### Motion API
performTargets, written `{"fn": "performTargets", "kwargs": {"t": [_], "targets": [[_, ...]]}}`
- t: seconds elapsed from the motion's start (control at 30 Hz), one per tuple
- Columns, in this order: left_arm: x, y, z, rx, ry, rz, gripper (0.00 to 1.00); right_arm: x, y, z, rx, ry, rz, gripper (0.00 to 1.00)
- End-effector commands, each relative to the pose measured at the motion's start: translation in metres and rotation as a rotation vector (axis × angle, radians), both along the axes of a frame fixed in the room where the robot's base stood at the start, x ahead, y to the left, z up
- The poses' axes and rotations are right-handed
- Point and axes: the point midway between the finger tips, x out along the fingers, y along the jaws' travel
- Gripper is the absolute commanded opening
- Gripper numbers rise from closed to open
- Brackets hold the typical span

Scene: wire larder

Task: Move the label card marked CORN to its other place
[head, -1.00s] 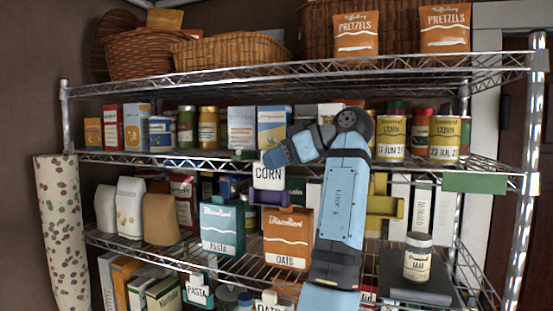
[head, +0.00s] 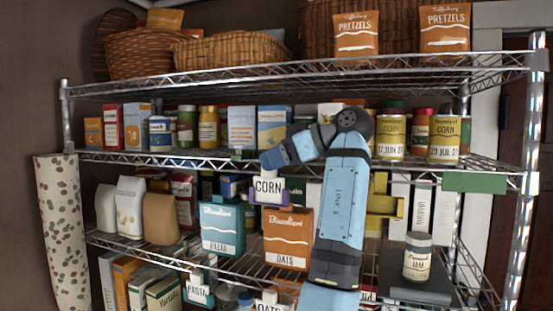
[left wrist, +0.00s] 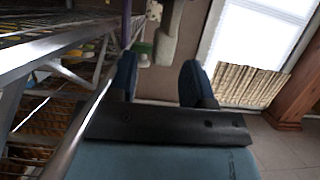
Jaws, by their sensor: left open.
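The white CORN label card (head: 268,188) is upright in front of a purple holder (head: 285,198) at the middle shelf. The purple shows at the card's sides and lower edge, so the card appears seated in it. My left gripper (head: 268,160) is just above the card, apart from it by a small gap. In the left wrist view its two blue fingers (left wrist: 160,82) are spread with nothing held between them. A thin purple strip (left wrist: 126,22) shows beyond the left finger there. My right gripper is not in view.
An orange oats box (head: 288,240) and a teal pasta box (head: 222,232) stand close below and beside the card. A yellow piece (head: 384,206) is right of my arm. A green strip (head: 474,182) is on the shelf edge at right. Corn cans (head: 443,138) stand above.

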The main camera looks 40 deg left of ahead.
Motion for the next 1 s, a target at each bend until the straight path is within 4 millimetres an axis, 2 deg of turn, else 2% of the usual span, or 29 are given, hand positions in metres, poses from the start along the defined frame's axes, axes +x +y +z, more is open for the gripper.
{"fn": "performTargets", "kwargs": {"t": [0.17, 0.5, 0.6, 1.0], "targets": [[0.001, 0.0, -0.002, -0.003, 0.003, -0.001, 0.48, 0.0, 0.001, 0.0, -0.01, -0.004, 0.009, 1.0], [0.012, -0.052, 0.02, -0.002, 0.001, -0.004, 0.48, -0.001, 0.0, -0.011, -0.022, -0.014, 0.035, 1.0], [0.014, -0.062, 0.025, -0.002, 0.001, -0.003, 0.48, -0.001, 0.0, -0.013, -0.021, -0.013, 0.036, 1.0], [0.015, -0.068, 0.03, 0.0, -0.001, 0.0, 0.48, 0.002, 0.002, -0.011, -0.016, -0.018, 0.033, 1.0]]}}
